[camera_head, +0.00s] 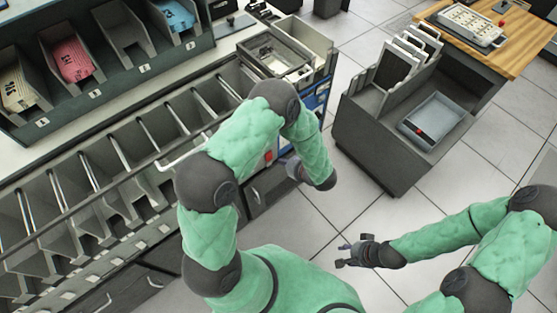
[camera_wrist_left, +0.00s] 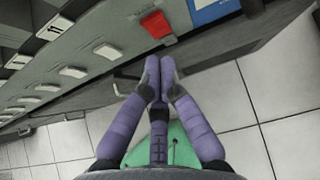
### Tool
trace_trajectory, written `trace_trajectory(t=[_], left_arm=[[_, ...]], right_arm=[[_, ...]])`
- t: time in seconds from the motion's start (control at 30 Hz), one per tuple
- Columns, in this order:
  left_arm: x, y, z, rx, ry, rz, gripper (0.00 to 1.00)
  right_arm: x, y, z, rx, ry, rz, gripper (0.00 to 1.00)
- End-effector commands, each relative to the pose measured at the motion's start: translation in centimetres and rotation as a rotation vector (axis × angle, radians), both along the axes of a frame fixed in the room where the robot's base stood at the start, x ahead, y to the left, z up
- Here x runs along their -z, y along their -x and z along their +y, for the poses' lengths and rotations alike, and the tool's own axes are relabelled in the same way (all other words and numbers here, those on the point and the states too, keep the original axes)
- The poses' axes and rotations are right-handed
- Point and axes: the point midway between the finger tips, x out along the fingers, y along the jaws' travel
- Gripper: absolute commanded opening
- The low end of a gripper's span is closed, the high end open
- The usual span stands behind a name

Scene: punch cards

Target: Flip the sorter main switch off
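The sorter's red main switch (camera_head: 268,156) is on the sorter's end, beside a blue panel. A small gap seems to lie between the tips and the switch; contact cannot be made out. In the head view my left gripper (camera_head: 292,168) is partly hidden by my arm. My right gripper (camera_head: 340,255) is open and empty above the floor.
The sorter (camera_head: 120,165) has a row of grey pockets and a rail. Card trays (camera_head: 70,55) stand behind it. A dark cabinet (camera_head: 375,150) with a grey tray (camera_head: 432,122) and a wooden table (camera_head: 515,50) are at right. Tiled floor between is clear.

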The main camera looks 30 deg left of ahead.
Motion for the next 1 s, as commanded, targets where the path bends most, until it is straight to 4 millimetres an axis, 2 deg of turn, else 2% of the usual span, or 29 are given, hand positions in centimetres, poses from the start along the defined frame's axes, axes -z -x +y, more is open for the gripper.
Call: trace_trajectory(t=[0.03, 0.1, 0.33, 0.5, 1.0], left_arm=[[-1.2, 0.2, -0.7, 0.004, 0.0, 0.0, 0.0], [-2.3, 0.6, -1.4, 0.004, 0.0, 0.0, 0.0], [-4.6, 1.4, -3.1, 0.001, -0.001, 0.001, 0.0], [-5.2, 1.6, -3.6, 0.001, -0.001, 0.002, 0.0], [-5.1, 1.6, -3.6, 0.0, -0.001, 0.003, 0.0]], right_arm=[[-0.7, -0.1, 0.0, -0.001, 0.0, -0.001, 0.4], [-1.1, 0.0, 0.0, -0.001, 0.0, -0.001, 0.4], [-2.0, 0.0, 0.0, -0.001, 0.0, 0.0, 0.4], [-2.1, 0.0, 0.0, -0.001, 0.0, 0.0, 0.4], [-2.1, 0.0, 0.0, -0.001, 0.0, 0.0, 0.4]])
